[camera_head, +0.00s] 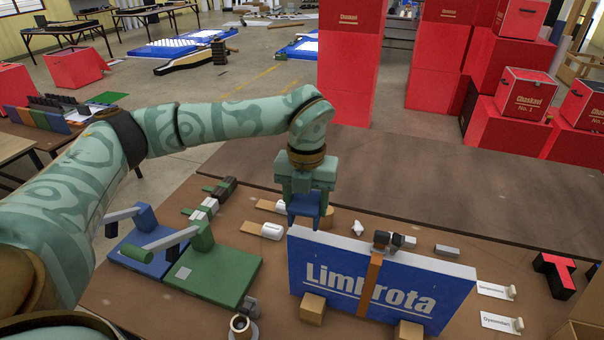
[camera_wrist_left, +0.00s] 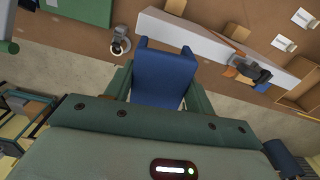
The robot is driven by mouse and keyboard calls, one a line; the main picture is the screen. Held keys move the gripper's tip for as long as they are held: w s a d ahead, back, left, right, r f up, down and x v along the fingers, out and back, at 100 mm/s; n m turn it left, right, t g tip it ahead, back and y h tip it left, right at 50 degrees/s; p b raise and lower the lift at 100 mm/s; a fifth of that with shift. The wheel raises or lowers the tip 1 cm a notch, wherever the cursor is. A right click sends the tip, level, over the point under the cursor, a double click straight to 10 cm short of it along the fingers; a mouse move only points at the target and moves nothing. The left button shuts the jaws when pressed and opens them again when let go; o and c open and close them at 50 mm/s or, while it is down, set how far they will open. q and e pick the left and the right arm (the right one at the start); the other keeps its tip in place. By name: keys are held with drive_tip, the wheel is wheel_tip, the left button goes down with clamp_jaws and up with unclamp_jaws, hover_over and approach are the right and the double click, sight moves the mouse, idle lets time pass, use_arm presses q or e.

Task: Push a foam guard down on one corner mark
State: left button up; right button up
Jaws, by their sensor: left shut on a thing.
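The lightbox (camera_head: 300,262) is a blue panel lettered "Limbrota" with a white top edge. It stands upright on the brown table, and part of it shows in the left wrist view (camera_wrist_left: 200,42). My left gripper (camera_head: 306,192) is shut on a blue foam guard (camera_head: 305,208), a notched block. The guard is at the lightbox's upper left corner, its lower end close to the top edge. I cannot tell whether they touch. In the left wrist view the guard (camera_wrist_left: 163,75) sits between the fingers beside the lightbox's end. I cannot make out a corner mark. My right gripper is not in view.
An orange strap (camera_head: 370,285) crosses the lightbox's middle, with a dark clamp-like part (camera_head: 394,241) on top. Tan blocks (camera_head: 312,308) stand at its foot. A green board (camera_head: 215,272) with a lever lies left. Labelled pegs (camera_head: 496,291) are right.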

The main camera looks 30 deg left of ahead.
use_arm(q)
drive_tip(key=n, duration=0.4)
drive_tip(key=shift+w+a+r, duration=0.25)
drive_tip(key=shift+w+a, duration=0.15)
drive_tip(key=n, duration=0.3)
drive_tip(key=shift+w+a+p, duration=0.2)
drive_tip(key=shift+a+p, duration=0.1)
drive_tip(key=n, duration=0.6)
drive_tip(key=shift+w+a, duration=0.3)
drive_tip(key=shift+w, duration=0.05)
drive_tip(key=n, duration=0.3)
drive_tip(key=shift+w, duration=0.15)
drive_tip(key=shift+a+n, duration=0.1)
drive_tip(key=shift+n, duration=0.4)
wheel_tip(320, 180, down, 6)
drive_tip(key=b, duration=0.4)
drive_tip(key=shift+f, duration=0.55)
